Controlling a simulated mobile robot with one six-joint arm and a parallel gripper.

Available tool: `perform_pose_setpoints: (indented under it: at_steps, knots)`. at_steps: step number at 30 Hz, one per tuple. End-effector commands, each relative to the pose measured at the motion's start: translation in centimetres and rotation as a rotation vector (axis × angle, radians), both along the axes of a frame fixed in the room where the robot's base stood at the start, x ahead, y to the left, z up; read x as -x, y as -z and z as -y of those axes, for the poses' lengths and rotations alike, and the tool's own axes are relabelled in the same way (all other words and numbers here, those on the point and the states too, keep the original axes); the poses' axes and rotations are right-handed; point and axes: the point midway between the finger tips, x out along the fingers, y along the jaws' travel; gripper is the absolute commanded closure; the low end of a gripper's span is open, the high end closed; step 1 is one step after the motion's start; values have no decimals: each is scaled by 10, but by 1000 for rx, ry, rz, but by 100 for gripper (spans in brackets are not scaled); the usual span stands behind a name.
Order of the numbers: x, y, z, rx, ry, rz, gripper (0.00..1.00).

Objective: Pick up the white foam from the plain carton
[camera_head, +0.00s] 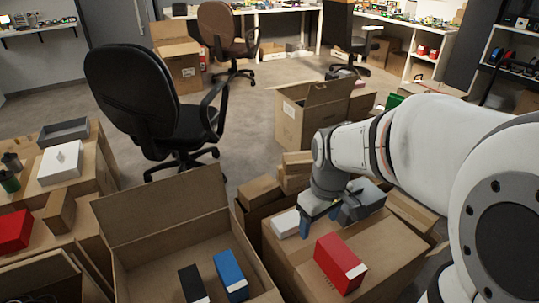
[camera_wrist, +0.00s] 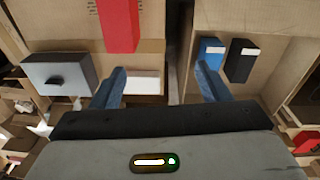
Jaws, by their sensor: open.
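The white foam (camera_head: 285,222) is a small pale block lying at the far left corner of the plain carton (camera_head: 305,268), beside my gripper (camera_head: 319,222). In the wrist view the white foam (camera_wrist: 143,83) shows between the two blue fingers, closer to the left one, whose tip overlaps its edge in the picture. My gripper (camera_wrist: 162,78) is open and empty, over the carton's edge. Whether a finger touches the foam I cannot tell.
A red box (camera_head: 340,263) lies on the same carton. A grey box (camera_wrist: 60,72) with a dark knob sits beside the foam. An open carton (camera_head: 158,213) at left holds a blue box (camera_head: 231,275) and a black box (camera_head: 192,284). Smaller cartons (camera_head: 259,190) stand behind.

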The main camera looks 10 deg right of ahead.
Motion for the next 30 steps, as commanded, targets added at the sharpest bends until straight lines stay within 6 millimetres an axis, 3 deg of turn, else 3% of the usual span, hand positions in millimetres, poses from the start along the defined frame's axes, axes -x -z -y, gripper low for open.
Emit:
perform_pose_setpoints:
  at_steps: [1, 6, 9, 15, 21, 30]
  knots:
    - [-23, 15, 0, 8, -120, -15, 26]
    - [-93, 54, 0, 33, -551, -38, 12]
    - [-131, 84, 0, 43, -802, -50, 11]
    - [-187, 143, 0, 53, -1221, -63, 11]
    - [-213, 176, 0, 57, -1441, -66, 11]
    - [-217, 209, -1, 57, -1484, -67, 11]
